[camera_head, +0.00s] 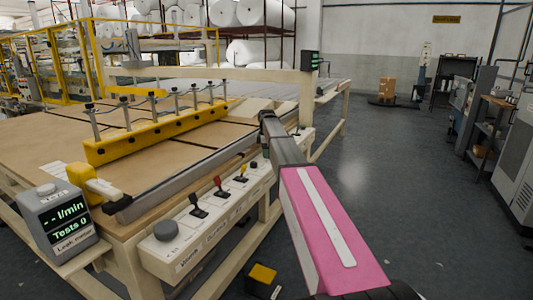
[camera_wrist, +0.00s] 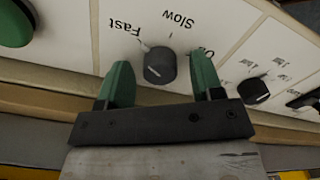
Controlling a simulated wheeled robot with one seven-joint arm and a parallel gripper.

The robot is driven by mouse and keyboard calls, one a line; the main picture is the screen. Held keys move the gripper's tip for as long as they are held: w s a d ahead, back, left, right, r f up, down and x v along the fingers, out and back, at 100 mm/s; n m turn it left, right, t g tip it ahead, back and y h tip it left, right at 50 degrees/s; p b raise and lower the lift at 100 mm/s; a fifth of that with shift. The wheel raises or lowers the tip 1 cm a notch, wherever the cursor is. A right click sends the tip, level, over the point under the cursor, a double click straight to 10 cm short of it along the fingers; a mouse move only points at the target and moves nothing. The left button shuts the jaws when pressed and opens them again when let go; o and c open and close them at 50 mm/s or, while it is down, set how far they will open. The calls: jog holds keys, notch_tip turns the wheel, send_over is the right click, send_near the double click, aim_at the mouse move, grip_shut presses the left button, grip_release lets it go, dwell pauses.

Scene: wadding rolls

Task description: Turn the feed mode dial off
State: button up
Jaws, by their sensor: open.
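The feed mode dial (camera_wrist: 160,66) is a dark round knob on the white panel, seen close in the wrist view. Labels reading Fast, Slow and a partly hidden Off surround it, upside down in the picture. A pale mark shows on its face; which label it points to I cannot tell for sure. My gripper (camera_wrist: 160,70) is open, with one green finger on each side of the knob. Gaps show between the fingers and the knob. The right finger covers part of the Off label. In the head view my arm hides the gripper and the dial.
In the wrist view another dark knob (camera_wrist: 253,90) sits to the right and a green round part (camera_wrist: 15,25) at upper left. In the head view the panel carries a grey knob (camera_head: 166,231) and red (camera_head: 219,187) and yellow (camera_head: 241,172) levers.

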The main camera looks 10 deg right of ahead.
jog(key=c, duration=0.9)
